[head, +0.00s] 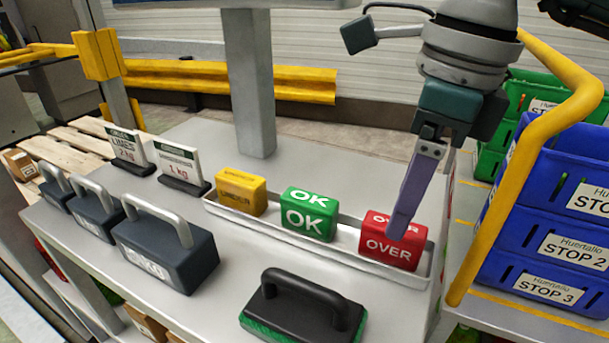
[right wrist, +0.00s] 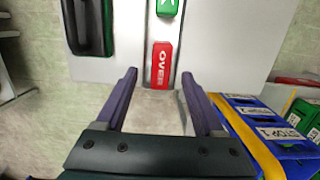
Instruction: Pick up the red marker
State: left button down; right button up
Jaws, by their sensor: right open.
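The red marker (head: 393,243), a block labelled OVER, stands at the right end of a shallow tray (head: 280,226) on the grey table. My right gripper (head: 398,225) is above it in the head view, and a finger covers part of the marker. In the right wrist view the red marker (right wrist: 162,66) lies beyond the fingertips, roughly centred between them. The right gripper (right wrist: 158,80) is open and empty, apart from the marker. My left gripper is not in view.
A green OK block (head: 309,214) and a yellow block (head: 241,192) share the tray. A black-handled green pad (head: 303,308) lies in front. Grey weights (head: 165,250) stand at left. A yellow rail (head: 535,140) and blue crates (head: 550,222) flank the right side.

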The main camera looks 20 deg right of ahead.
jog(key=f, duration=0.3)
jog(key=shift+w+f, duration=0.1)
jog(key=shift+w, duration=0.1)
jog(key=shift+c, duration=0.3)
grip_shut()
